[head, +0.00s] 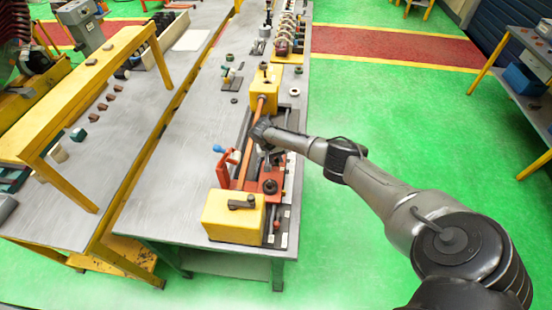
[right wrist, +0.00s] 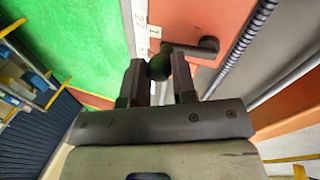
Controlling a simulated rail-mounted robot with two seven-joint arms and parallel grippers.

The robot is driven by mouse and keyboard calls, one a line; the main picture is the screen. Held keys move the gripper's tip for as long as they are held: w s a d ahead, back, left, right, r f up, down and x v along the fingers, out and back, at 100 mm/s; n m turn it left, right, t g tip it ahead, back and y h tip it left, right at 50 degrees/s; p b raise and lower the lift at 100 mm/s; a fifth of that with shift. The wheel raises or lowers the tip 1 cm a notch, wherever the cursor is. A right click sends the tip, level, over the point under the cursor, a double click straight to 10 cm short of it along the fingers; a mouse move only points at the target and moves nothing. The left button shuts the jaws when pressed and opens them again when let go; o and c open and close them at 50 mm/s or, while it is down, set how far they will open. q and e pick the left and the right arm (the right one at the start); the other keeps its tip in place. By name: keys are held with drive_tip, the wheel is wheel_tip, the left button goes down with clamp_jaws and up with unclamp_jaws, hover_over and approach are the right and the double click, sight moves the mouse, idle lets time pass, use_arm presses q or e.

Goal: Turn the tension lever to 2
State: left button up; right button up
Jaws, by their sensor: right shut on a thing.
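The tension lever (right wrist: 190,48) is a dark bar with a rounded knob on an orange-red plate (right wrist: 185,15), seen in the right wrist view. My right gripper (right wrist: 159,70) has its two fingers on either side of the lever's knob and is shut on it. A white strip with dark marks (right wrist: 140,30) runs beside the lever; I cannot read surely which mark the lever points at. In the head view my right gripper (head: 268,145) is over the red carriage (head: 264,180) of the winding machine, and hides the lever. My left gripper is not in view.
The yellow end block (head: 228,218) and a red bracket with a blue-knobbed handle (head: 222,168) stand near the carriage. A copper-coloured bar (head: 247,150) runs along the machine on the grey table (head: 160,185). Green floor (head: 350,250) lies open to the right.

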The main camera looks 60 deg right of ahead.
drive_tip(key=n, duration=0.2)
drive_tip(key=n+p, duration=0.1)
drive_tip(key=shift+w+d+r+t+h, duration=0.1)
drive_tip(key=shift+w+d+t+h, duration=0.2)
drive_tip(key=shift+d+h, duration=0.1)
drive_tip(key=n, duration=0.2)
drive_tip(key=shift+w+d+n+t, duration=0.25)
drive_tip(key=shift+w+n+t, duration=0.05)
drive_tip(key=shift+w, duration=0.05)
drive_tip(key=shift+w+d+n+p, duration=0.15)
drive_tip(key=shift+n+p, duration=0.15)
drive_tip(key=shift+n, duration=0.3)
drive_tip(key=o, duration=0.7)
drive_tip(key=shift+o, duration=1)
